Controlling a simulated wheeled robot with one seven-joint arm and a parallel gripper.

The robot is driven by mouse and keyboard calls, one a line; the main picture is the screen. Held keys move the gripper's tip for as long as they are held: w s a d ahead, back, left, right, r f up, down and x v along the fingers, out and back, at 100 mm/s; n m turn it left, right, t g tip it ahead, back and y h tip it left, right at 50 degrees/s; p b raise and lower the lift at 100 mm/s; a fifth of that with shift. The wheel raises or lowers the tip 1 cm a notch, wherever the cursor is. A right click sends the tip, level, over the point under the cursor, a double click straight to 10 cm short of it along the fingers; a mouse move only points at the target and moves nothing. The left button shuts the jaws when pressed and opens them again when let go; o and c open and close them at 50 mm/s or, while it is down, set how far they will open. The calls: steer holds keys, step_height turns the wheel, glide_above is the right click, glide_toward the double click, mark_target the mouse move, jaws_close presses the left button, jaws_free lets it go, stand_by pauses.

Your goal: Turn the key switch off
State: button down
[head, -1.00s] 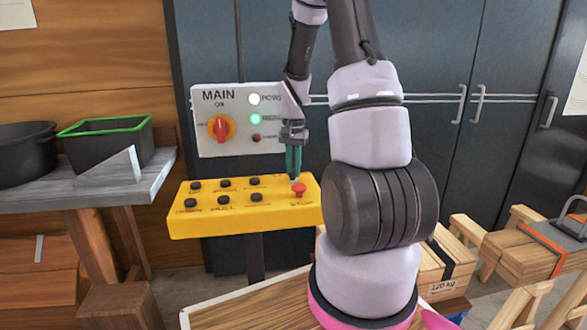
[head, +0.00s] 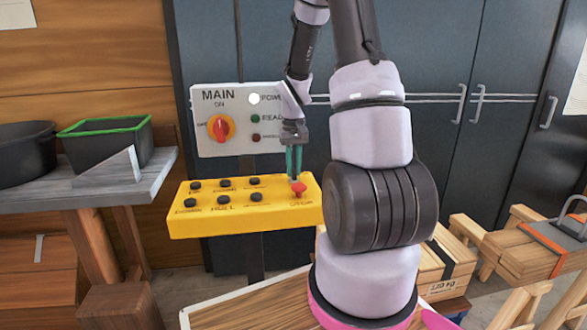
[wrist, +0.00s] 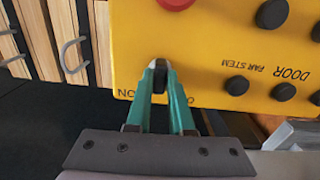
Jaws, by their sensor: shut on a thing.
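The yellow control box (head: 250,222) stands in front of the white MAIN panel. My gripper (head: 293,176) reaches down to its back right, just behind a red mushroom button (head: 298,188). In the wrist view the gripper's teal fingertips (wrist: 161,72) are closed around a small black knob, the key switch (wrist: 160,64), near the box's edge. The key switch is hidden in the head view. On the panel the white top lamp (head: 254,98) is bright; the green lamp (head: 255,118) is dark.
The red button (wrist: 175,3) is close to the fingers. Several black buttons (wrist: 271,14) sit on the same box face. The MAIN panel (head: 208,142) carries a red rotary switch (head: 220,128). A bench (head: 110,188) with a green-rimmed bin (head: 108,145) is at left.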

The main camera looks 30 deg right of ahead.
mark_target(294, 170)
steer(key=n, duration=0.5)
steer(key=shift+n, duration=0.3)
stand_by(0.4)
steer(key=c, duration=0.8)
jaws_free()
step_height(294, 170, up, 11)
